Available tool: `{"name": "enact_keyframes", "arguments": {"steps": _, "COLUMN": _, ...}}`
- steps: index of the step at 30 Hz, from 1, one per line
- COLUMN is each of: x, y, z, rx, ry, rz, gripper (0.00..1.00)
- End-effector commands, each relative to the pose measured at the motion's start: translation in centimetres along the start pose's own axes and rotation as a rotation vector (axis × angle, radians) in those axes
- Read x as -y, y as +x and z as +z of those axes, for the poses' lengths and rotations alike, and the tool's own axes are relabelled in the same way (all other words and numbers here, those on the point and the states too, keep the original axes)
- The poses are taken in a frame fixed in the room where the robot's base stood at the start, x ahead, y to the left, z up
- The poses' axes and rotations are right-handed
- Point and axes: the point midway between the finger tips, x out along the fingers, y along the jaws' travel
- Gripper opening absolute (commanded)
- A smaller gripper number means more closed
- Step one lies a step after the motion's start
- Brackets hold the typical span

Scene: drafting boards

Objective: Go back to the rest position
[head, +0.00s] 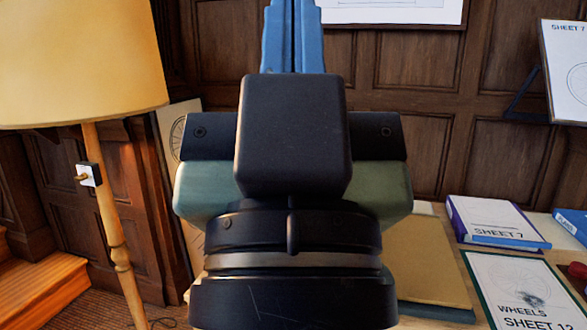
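My gripper (293,32) is in the middle of the head view, seen from behind and pointing up and away. Its two blue fingers lie side by side with hardly any gap and look shut. Nothing shows between them, though their tips run out at the top edge of the picture. The black and grey-green body of my gripper and wrist hides the middle of the scene.
A floor lamp (110,220) with a cream shade stands at left, by wooden steps (38,290). A propped sheet (567,65) stands behind. Wood panelling (420,80) closes the back.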

Motion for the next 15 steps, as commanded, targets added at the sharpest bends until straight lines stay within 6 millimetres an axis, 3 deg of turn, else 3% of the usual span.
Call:
{"name": "enact_keyframes", "arguments": {"steps": 1, "x": 0.0, "y": 2.4, "z": -2.3, "rx": 0.000, "ry": 0.000, "rz": 0.000, "gripper": 0.00}}
{"name": "enact_keyframes", "arguments": {"steps": 6, "x": 0.0, "y": 6.2, "z": -5.9, "rx": 0.000, "ry": 0.000, "rz": -0.001, "gripper": 0.00}}
{"name": "enact_keyframes", "arguments": {"steps": 15, "x": 0.0, "y": 11.0, "z": -10.4, "rx": 0.001, "ry": 0.000, "rz": -0.001, "gripper": 0.00}}
